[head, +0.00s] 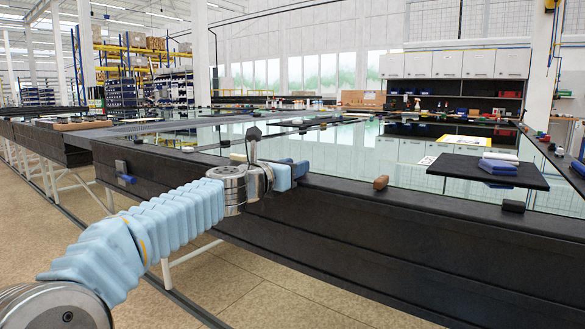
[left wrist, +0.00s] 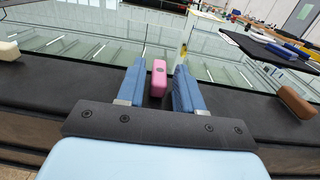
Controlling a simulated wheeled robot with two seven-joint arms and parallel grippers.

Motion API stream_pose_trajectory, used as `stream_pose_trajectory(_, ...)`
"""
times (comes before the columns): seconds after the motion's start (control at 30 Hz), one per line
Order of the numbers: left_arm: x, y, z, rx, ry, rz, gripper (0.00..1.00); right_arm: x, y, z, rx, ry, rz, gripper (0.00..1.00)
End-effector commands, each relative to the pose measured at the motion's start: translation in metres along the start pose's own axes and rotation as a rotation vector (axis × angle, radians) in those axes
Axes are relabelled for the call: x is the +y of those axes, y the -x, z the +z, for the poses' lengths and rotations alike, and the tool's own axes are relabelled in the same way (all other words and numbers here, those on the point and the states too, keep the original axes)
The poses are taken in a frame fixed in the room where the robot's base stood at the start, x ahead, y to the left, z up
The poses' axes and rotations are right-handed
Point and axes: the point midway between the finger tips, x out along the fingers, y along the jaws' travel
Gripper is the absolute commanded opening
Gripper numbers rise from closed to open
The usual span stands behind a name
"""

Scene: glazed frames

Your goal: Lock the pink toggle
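The pink toggle (left wrist: 158,78) is a small upright block with a dark round spot near its top, on the black edge of the glass-topped frame. It shows in the left wrist view between the two blue fingers of my left gripper (left wrist: 159,70). The fingers are open, with a narrow gap on each side of the toggle. In the head view my left gripper (head: 291,172) is at the near black beam and hides the toggle. My right gripper is in neither view.
A brown block (head: 381,182) and a black block (head: 513,206) sit on the same beam to the right. A cream block (left wrist: 9,51) sits to the left. A black board (head: 450,172) with blue folded items (head: 497,167) lies over the glass (head: 400,150).

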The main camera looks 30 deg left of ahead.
Motion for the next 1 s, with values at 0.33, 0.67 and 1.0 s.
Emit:
stream_pose_trajectory(0.33, 0.000, 0.002, 0.000, 0.000, -0.001, 0.000, 0.44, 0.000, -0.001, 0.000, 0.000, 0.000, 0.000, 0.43)
stream_pose_trajectory(0.67, 0.000, 0.062, -0.001, -0.002, -0.001, 0.002, 0.44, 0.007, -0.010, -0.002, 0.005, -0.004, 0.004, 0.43)
stream_pose_trajectory(1.0, 0.000, 0.128, 0.001, -0.001, -0.001, 0.000, 0.44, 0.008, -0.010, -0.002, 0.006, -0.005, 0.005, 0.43)
